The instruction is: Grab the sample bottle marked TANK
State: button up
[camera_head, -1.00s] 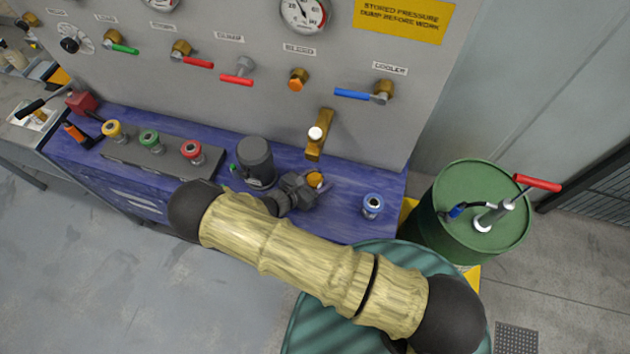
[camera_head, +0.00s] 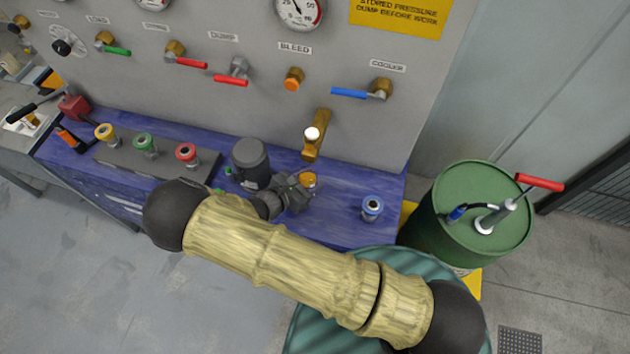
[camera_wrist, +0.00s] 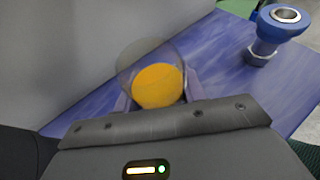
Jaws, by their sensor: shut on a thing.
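A small bottle with an orange-yellow top or content (camera_head: 309,180) is at my gripper (camera_head: 297,190), in front of the brass spout on the blue bench. In the wrist view the bottle (camera_wrist: 157,85) shows as a clear round outline with an orange disc, between the finger tips, which are partly hidden behind the gripper body. My gripper is shut on this bottle. No marking on it is readable, so I cannot tell whether it says TANK. Whether its base touches the bench is hidden.
A brass spout (camera_head: 317,136) juts from the grey panel just behind the bottle. A dark grey canister (camera_head: 251,163) stands left of my gripper. A blue fitting (camera_head: 372,208) stands to the right; a green drum (camera_head: 460,225) is beyond the bench end.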

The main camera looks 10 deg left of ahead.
jog(key=s+a+b, duration=0.5)
jog(key=s+a, duration=0.4)
jog(key=s, duration=0.4)
jog(key=shift+s+a, duration=0.2)
jog(key=shift+s, duration=0.1)
jog(key=shift+w, duration=0.15)
